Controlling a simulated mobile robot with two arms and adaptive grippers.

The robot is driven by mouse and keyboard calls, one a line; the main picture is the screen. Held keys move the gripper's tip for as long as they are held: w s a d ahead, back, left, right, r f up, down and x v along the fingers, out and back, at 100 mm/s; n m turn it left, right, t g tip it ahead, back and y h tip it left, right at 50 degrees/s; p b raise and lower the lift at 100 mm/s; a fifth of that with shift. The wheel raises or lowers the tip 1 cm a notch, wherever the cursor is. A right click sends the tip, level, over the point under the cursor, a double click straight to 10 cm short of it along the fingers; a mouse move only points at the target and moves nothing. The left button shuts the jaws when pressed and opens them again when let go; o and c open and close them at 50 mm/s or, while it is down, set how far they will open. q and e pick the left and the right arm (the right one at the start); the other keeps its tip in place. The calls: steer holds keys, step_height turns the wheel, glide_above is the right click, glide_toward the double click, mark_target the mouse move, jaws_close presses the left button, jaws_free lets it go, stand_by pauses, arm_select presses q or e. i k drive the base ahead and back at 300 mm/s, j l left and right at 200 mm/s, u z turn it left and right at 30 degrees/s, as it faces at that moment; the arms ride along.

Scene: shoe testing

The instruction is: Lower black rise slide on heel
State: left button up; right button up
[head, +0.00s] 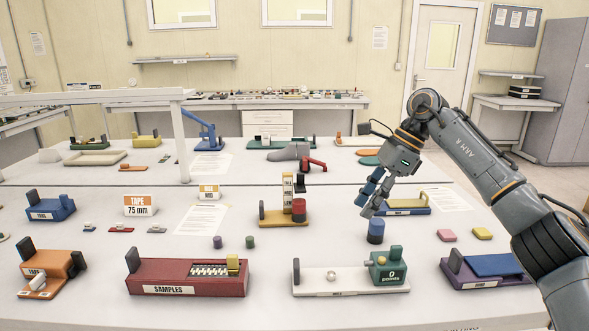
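An upright gauge stands near the middle of the table, with an orange base (270,217) and a cream scale post (288,192). A small black slide (299,183) sits high on the post's right side. Below it, apart from it, a dark red heel-like block (299,209) stands on the base. My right gripper (365,205) hangs to the right of the gauge, clear of it, with blue fingers pointing down and left. Its fingers look apart, with nothing between them. My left gripper is out of view.
A dark blue cylinder (376,232) stands just below my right gripper. In front are a red SAMPLES box (188,277) and a white fixture with a green block (386,268). Two small cylinders (217,242) stand left of centre. Free table lies between the gauge and my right gripper.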

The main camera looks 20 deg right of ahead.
mark_target(299, 186)
steer(key=i, duration=1.35)
